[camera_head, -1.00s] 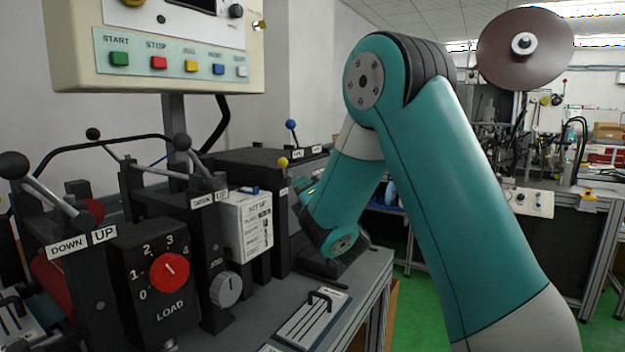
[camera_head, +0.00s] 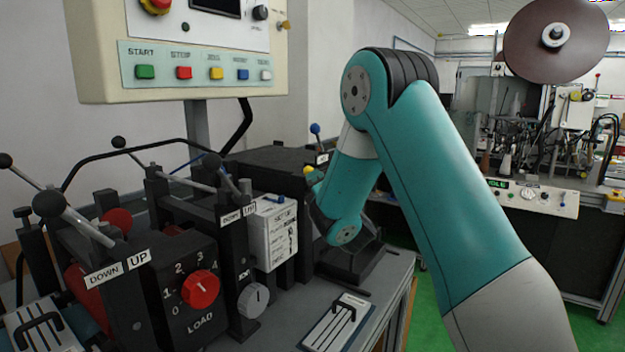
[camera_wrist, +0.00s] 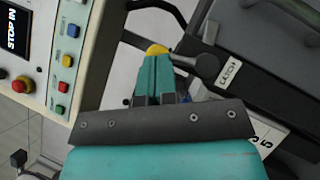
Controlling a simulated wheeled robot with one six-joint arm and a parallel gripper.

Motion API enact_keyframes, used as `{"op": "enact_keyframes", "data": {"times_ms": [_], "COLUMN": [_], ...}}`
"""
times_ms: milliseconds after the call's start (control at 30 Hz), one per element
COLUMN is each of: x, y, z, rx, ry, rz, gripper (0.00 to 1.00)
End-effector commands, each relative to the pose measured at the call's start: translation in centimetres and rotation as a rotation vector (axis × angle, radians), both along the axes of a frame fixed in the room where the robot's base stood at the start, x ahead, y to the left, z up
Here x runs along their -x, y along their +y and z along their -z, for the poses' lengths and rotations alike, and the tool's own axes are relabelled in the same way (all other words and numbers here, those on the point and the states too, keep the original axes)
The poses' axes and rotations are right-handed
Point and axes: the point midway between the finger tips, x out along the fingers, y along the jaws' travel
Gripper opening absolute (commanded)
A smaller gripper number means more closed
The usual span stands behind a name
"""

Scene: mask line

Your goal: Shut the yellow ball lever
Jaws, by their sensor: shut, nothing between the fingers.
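The yellow ball lever shows its yellow ball (camera_head: 308,169) at the front of a dark machine box in the head view. In the wrist view the yellow ball (camera_wrist: 157,49) sits right at the tips of my gripper (camera_wrist: 155,62), partly covered by them. My gripper's teal fingers are together with nothing between them. The tips look touching or nearly touching the ball; I cannot tell which. A dark rod and hub lie to the right of the ball, beside a white label (camera_wrist: 230,73). In the head view my arm hides most of the gripper.
A blue ball lever (camera_head: 315,129) stands just behind. A control panel (camera_head: 190,65) with coloured buttons hangs at the upper left. Black-ball levers (camera_head: 50,203) and a red LOAD knob (camera_head: 201,289) are at the left. Green floor is open at the right.

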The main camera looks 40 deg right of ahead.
Motion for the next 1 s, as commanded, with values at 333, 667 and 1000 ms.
{"op": "enact_keyframes", "data": {"times_ms": [333, 667, 1000], "x": [-0.4, -0.5, 0.0], "y": [-0.6, -0.7, -0.6], "z": [-1.3, -0.7, -0.3], "rx": [-0.205, -0.244, -0.243], "ry": [0.076, 0.088, 0.086], "rz": [-0.003, -0.006, -0.004], "gripper": [0.0, 0.0, 0.0]}}
